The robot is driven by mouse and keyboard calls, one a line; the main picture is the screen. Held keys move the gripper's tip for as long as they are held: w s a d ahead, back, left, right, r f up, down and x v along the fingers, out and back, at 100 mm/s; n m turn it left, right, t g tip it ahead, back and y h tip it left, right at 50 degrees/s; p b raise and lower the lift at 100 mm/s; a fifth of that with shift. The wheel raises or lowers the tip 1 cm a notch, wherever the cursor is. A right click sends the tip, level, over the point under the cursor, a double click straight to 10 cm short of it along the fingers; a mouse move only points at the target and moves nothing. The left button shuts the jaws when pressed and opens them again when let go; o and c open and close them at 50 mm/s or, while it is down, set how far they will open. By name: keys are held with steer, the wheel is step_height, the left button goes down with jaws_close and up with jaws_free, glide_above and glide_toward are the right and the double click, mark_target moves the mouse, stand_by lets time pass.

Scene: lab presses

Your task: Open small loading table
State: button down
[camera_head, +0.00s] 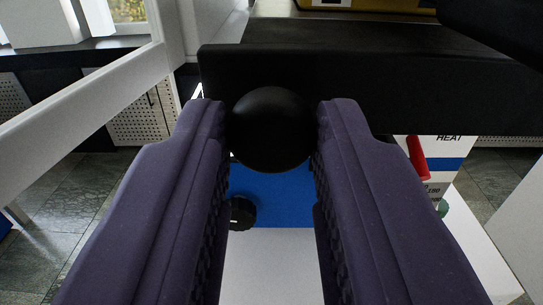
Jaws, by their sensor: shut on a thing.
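My gripper (272,135) reaches forward from the bottom of the view with its two dark purple fingers. The fingers are shut on a round black knob (271,128), one finger on each side of it. The knob sits against the front face of a black slab, which looks like the small loading table (420,95). The slab's left front corner shows a little left of the knob, and the slab runs off to the right. The knob hides part of the slab's front.
Below the slab is a white and blue panel (282,200) with a black dial (241,213). A red switch (417,158) and a "HEAT" label are at the right. A white frame bar (85,98) crosses the left side. Grey floor tiles (95,195) show at the left.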

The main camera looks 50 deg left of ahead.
steer(key=shift+d+f, duration=0.1)
steer(key=shift+f, duration=0.05)
steer(key=c, duration=0.9)
jaws_free()
steer(key=shift+s+d, duration=0.1)
steer(key=shift+o, duration=0.2)
steer(key=p+v, duration=0.1)
steer(key=v, duration=0.7)
steer(key=shift+p, duration=0.4)
